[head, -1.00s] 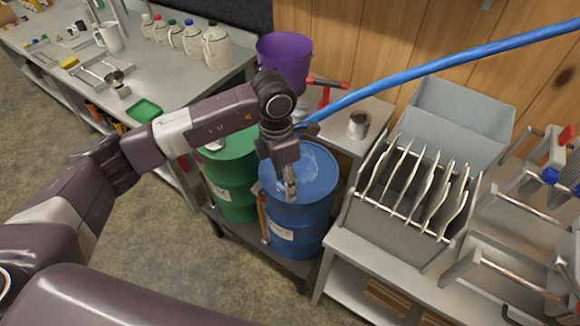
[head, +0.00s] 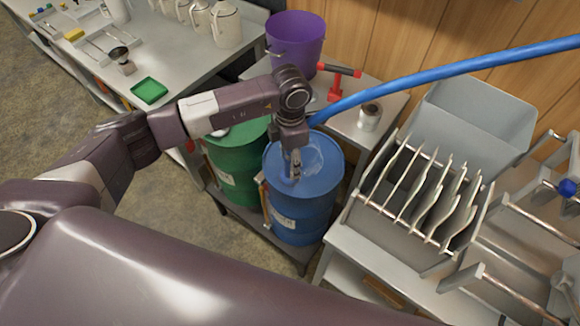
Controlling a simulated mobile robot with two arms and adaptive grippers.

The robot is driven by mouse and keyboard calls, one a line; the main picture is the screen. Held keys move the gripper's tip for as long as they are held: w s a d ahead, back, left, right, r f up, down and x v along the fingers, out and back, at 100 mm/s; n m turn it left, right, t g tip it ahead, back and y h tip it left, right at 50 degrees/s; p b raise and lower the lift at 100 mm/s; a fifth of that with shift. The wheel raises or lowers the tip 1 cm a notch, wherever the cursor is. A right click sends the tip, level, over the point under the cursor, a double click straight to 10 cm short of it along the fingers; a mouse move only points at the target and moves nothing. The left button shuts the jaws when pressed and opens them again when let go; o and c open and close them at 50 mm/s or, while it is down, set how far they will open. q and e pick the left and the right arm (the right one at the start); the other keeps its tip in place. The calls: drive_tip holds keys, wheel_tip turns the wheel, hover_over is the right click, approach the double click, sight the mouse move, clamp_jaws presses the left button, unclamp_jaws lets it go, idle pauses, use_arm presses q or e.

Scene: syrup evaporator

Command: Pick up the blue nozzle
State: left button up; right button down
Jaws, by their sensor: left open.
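A blue hose (head: 450,70) comes in from the upper right and ends behind my left wrist, above the blue drum. I cannot make out a separate blue nozzle; the hose end is hidden by my wrist. My left gripper (head: 295,166) points down over the top of the blue drum (head: 300,205), open, with nothing seen between its fingers. I cannot tell whether its tips touch the drum lid. My right gripper is not in view.
A green drum (head: 232,170) stands left of the blue one. A purple bucket (head: 296,45), a red-handled tool (head: 336,83) and a small can (head: 369,117) sit on the table behind. A rack of several plates (head: 425,200) is at the right, close to the blue drum.

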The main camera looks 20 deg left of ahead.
use_arm(q)
wheel_tip(320, 180, down, 2)
drive_tip(key=shift+f, duration=0.15)
drive_tip(key=shift+w, duration=0.1)
clamp_jaws()
